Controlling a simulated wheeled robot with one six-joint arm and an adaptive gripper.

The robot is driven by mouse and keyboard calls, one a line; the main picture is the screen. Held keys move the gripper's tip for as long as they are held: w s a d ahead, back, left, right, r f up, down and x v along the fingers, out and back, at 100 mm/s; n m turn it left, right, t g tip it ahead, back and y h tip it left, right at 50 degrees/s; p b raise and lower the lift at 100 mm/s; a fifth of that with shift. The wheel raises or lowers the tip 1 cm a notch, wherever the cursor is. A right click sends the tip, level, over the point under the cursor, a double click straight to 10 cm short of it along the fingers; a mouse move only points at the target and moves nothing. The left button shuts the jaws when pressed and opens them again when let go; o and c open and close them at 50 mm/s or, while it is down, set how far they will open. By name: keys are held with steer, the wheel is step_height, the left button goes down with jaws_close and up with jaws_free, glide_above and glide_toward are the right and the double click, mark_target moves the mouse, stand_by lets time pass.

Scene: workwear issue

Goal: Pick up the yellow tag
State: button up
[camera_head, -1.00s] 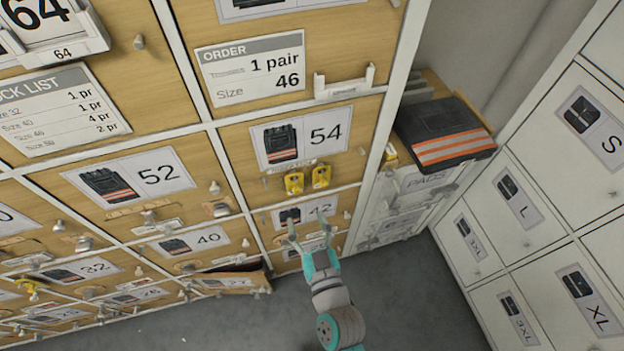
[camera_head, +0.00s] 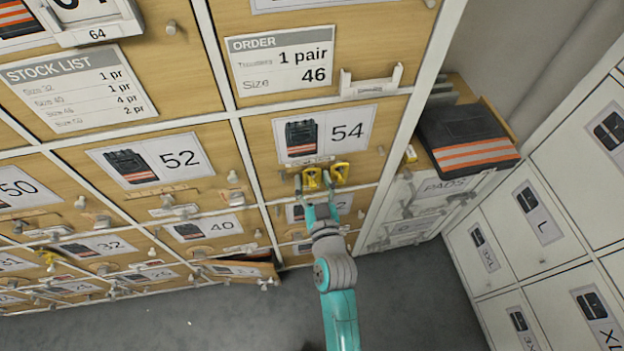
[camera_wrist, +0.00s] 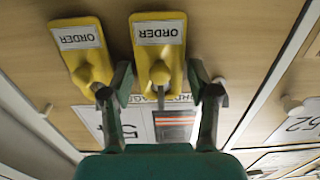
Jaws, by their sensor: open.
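Two yellow tags marked ORDER hang side by side below the label of the 54 drawer: a left yellow tag (camera_head: 311,179) and a right yellow tag (camera_head: 341,171). The wrist view is upside down, so the left tag (camera_wrist: 159,50) is at centre and the right tag (camera_wrist: 83,48) to its left. My gripper (camera_head: 314,186) is open and empty, in front of the left tag. In the wrist view its fingers (camera_wrist: 158,84) stand either side of that tag's lower picture end, the one finger close to the right tag. I cannot tell whether they touch.
A drawer (camera_head: 240,270) stands ajar at the bottom of the wooden cabinet. A dark pad with orange stripes (camera_head: 464,140) lies on the unit to the right. White lockers (camera_head: 545,225) stand at far right. The grey floor (camera_head: 430,300) is clear.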

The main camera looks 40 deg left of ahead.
steer(key=shift+c, duration=0.2)
steer(key=c, duration=0.6)
steer(key=shift+o, duration=0.2)
